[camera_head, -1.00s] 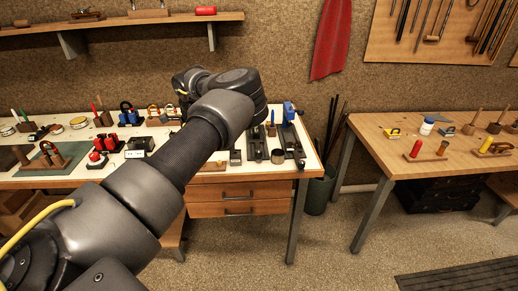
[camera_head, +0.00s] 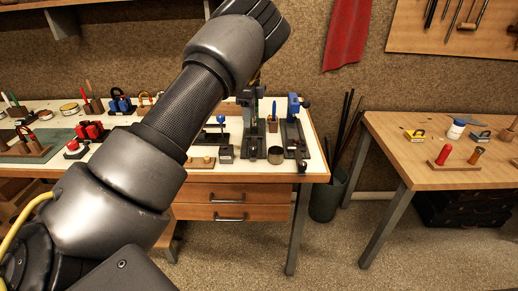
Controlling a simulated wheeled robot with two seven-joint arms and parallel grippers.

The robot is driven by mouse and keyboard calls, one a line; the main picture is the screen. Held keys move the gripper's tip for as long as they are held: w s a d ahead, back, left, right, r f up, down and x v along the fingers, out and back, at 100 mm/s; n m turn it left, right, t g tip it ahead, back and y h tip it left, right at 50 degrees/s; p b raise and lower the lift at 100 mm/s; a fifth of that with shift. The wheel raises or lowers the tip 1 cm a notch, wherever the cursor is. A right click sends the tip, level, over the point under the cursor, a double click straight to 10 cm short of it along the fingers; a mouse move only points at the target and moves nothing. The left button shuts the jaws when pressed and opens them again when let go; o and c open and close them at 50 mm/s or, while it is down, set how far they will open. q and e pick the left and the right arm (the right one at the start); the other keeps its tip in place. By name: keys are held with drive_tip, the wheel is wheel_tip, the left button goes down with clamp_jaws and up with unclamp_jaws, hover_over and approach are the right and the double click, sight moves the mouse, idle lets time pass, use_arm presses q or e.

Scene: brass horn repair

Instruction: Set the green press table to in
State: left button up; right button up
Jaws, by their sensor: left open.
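The green press (camera_head: 250,118) is a dark green upright frame on a dark base near the right end of the white-topped bench. Its top is partly hidden behind my left arm. Its table is too small and dark for me to tell its position. My left gripper (camera_head: 256,78) is mostly hidden behind my own wrist, just above the press; only a small part shows. I cannot see it touching anything. My right gripper is not in view.
A blue press (camera_head: 294,108) stands close on the right of the green one. A blue-knobbed tool (camera_head: 221,130) stands at left. A second wooden table (camera_head: 440,173) is across a gap at right.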

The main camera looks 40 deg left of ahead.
sight(253, 148)
use_arm(q)
drive_tip(key=f, duration=0.7)
drive_tip(key=w+f, duration=0.1)
drive_tip(key=f, duration=0.2)
drive_tip(key=shift+w+d+f, duration=0.1)
drive_tip(key=shift+f, duration=1)
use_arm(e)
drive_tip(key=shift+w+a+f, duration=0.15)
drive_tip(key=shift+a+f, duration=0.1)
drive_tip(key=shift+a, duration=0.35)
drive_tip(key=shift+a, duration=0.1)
